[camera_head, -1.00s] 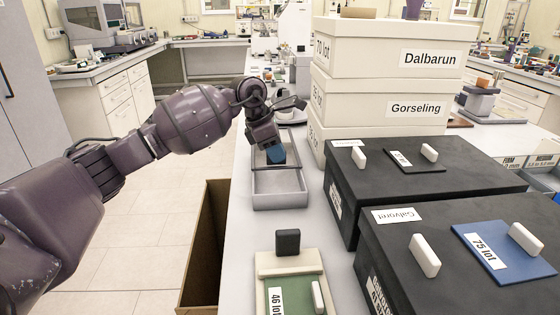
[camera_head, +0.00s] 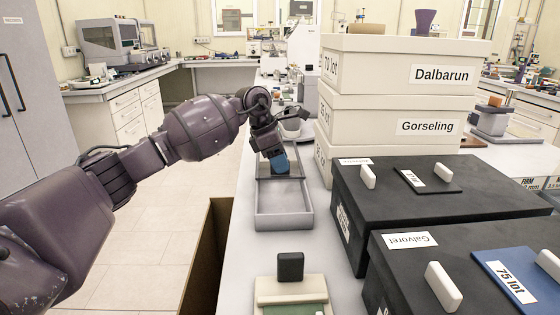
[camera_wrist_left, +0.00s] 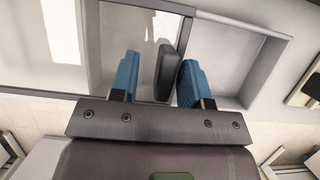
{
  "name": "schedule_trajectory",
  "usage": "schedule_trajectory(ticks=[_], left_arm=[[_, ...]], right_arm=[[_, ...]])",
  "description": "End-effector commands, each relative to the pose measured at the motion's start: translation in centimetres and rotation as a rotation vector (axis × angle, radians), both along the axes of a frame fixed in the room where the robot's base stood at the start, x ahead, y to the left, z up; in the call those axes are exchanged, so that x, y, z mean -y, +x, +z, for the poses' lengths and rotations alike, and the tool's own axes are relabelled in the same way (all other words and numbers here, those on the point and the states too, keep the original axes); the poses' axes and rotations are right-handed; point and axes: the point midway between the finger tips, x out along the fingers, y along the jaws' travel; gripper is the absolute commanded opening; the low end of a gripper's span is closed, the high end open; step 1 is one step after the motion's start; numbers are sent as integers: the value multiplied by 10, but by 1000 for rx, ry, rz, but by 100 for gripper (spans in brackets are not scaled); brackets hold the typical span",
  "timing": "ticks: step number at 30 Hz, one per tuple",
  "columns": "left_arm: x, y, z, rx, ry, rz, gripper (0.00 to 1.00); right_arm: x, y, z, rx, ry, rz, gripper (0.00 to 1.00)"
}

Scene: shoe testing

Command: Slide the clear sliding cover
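A long grey tray (camera_head: 284,224) lies on the white counter; its near part is uncovered. In the left wrist view the clear sliding cover (camera_wrist_left: 112,45) spans the left part of the tray, and the open compartment (camera_wrist_left: 232,55) is at the right. A dark upright handle (camera_wrist_left: 167,68) stands at the cover's right edge. My left gripper (camera_head: 277,163) is low over the tray's far part. In the left wrist view its blue fingers (camera_wrist_left: 159,78) are apart on either side of the handle, the right one closer, with a gap at the left one. My right gripper is out of view.
Black boxes (camera_head: 440,192) and stacked white boxes (camera_head: 395,100) stand right of the tray. An open brown carton (camera_head: 212,255) is on the floor at the left.

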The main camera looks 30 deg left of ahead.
Motion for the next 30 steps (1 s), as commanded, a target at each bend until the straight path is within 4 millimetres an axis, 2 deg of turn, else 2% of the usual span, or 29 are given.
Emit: schedule_trajectory(ticks=[8,21,25,30], left_arm=[[-2,-2,8,0,0,-1,43],[-24,-19,78,5,1,1,43],[-29,-23,92,4,0,0,43],[-32,-25,100,1,1,-1,43]], right_arm=[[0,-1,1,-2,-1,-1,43],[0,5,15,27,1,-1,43],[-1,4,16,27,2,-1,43],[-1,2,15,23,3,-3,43]])
